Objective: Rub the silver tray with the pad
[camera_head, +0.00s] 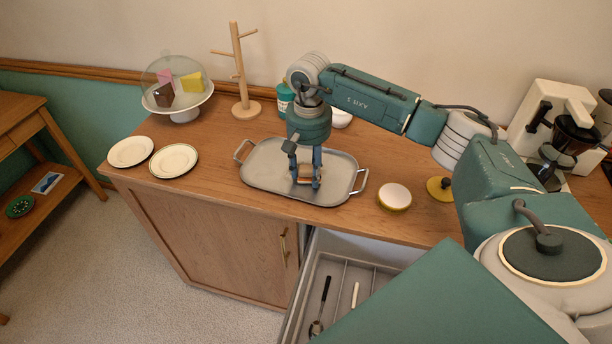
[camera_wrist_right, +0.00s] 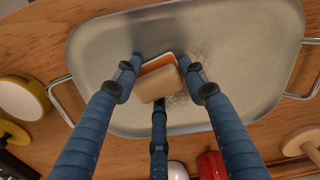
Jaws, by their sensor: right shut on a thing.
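The silver tray (camera_head: 337,179) lies on the wooden counter, with a handle at each end. In the right wrist view the tray (camera_wrist_right: 100,50) shows a brownish, speckled patch near its middle. My right gripper (camera_head: 306,181) points down over the tray and is shut on the pad (camera_head: 304,172). In the wrist view the fingers of the right gripper (camera_wrist_right: 160,85) close around the pad (camera_wrist_right: 158,86), which is tan with an orange layer and a pale edge. The pad is at the tray's surface; I cannot tell if it touches. My left gripper is not in view.
Two plates (camera_head: 174,160) and a domed cake stand (camera_head: 185,115) stand to the left. A mug tree (camera_head: 243,108) stands behind. A round yellow-rimmed tin (camera_head: 395,196) sits right of the tray. An open cutlery drawer (camera_head: 336,268) juts out below. A coffee machine (camera_head: 552,117) stands at the right.

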